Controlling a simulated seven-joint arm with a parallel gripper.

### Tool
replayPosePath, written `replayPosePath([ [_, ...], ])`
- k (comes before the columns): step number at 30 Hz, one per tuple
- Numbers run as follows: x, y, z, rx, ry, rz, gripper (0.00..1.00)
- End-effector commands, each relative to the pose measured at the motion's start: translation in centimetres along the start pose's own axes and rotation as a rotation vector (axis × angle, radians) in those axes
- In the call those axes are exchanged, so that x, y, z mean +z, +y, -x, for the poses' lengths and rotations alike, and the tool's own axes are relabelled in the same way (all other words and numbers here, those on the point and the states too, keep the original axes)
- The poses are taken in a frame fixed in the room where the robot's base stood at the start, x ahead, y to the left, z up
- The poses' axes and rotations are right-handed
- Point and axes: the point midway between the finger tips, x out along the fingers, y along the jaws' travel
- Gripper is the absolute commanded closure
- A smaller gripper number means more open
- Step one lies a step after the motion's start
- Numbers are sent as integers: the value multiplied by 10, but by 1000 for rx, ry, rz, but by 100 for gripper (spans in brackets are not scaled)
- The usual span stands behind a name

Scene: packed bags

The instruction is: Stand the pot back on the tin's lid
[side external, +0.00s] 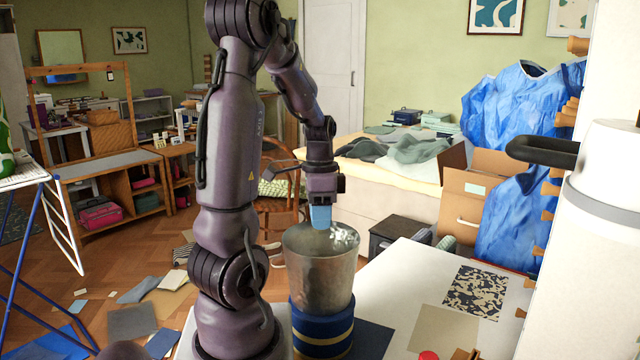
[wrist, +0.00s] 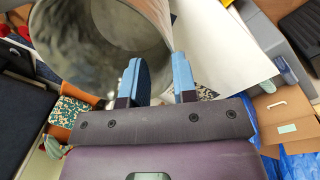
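The pot (side external: 318,275) is a dull metal bucket shape with an open top. It looks upright on top of the blue tin (side external: 322,331) with gold bands, and its base hides the tin's lid. My gripper (side external: 320,217) points down at the pot's far rim, its blue fingertips at rim height. In the wrist view, the pot (wrist: 95,45) fills the upper left. My gripper (wrist: 160,80) shows its two blue fingers apart with a clear gap. The left finger overlaps the pot's mouth and the right one is just outside the rim. Contact with the wall is unclear.
A white table (side external: 390,285) holds a black-and-cream patterned sheet (side external: 474,292) and a beige sheet (side external: 443,331), with free room right of the tin. A dark blue sheet (side external: 372,340) lies beside the tin. A white cylinder with a black handle (side external: 540,150) stands at the right edge.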

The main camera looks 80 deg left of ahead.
Motion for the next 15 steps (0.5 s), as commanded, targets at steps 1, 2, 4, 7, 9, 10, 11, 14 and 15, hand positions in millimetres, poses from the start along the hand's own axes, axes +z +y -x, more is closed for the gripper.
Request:
replayPosePath([
  [1,-1,-1,12,-7,4,-2,74],
  [2,0,0,20,-7,4,-3,74],
  [4,-1,-1,36,-6,4,-2,74],
  [7,0,-1,58,-7,3,-1,74],
  [9,0,0,72,-5,2,-1,74],
  [10,0,0,77,-5,1,-1,74],
  [11,0,0,82,-5,2,-1,74],
  [14,0,0,94,-3,1,-1,74],
  [15,0,0,98,-2,0,-1,74],
])
